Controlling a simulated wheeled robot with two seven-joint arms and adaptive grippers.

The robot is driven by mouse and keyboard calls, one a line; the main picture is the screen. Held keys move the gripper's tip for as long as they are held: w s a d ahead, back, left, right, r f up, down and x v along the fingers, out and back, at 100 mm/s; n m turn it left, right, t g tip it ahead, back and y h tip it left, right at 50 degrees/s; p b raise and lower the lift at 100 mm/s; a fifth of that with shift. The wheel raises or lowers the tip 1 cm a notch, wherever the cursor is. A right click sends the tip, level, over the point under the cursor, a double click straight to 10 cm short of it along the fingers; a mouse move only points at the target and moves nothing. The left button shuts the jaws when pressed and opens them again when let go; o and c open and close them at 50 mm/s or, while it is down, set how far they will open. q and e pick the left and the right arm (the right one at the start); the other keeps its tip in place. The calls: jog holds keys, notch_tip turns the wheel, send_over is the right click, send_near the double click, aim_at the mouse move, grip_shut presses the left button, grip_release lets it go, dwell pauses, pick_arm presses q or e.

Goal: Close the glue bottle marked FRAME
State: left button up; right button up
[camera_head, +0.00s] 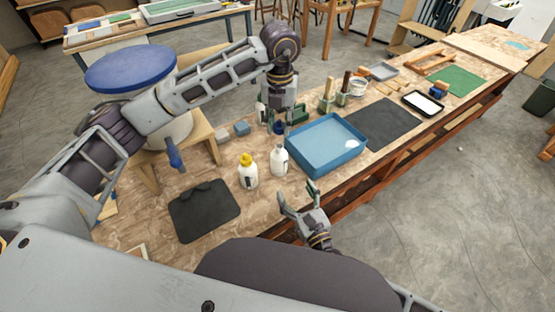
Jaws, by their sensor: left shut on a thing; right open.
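Two white glue bottles stand upright on the workbench: one with a yellow cap (247,160) on its body (249,177), and one bottle (279,163) to its right with a pale, narrow top and no coloured cap visible. The label words are too small to read, so I cannot tell which is marked FRAME. My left gripper (278,122) points down above and behind the right bottle, shut on a small dark blue thing (279,128) that looks like a cap, apart from the bottle. My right gripper (303,198) is open and empty in front of the bench edge.
A blue tray (318,170) stands right of the bottles. A dark mat (204,211) lies front left, another (383,123) beyond the tray. Brush holders (326,102) stand behind the tray. Small blue blocks (242,128) lie at the back left. A blue-topped stool (131,68) stands behind.

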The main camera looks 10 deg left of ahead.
aim_at(283, 167)
pick_arm(q)
jog(key=shift+s+d, duration=0.1)
jog(key=shift+s, duration=0.05)
pick_arm(e)
jog(key=shift+s, duration=0.15)
jog(key=shift+w, duration=0.2)
jog(key=shift+x, duration=5.9)
jog(key=shift+a, duration=0.1)
jog(key=c, duration=1.5)
pick_arm(q)
jog(key=shift+f, duration=2.45)
pick_arm(e)
jog(key=shift+c, duration=0.2)
pick_arm(q)
jog(key=shift+f, duration=0.1)
jog(key=shift+f, duration=0.8)
jog(key=shift+f, duration=0.55)
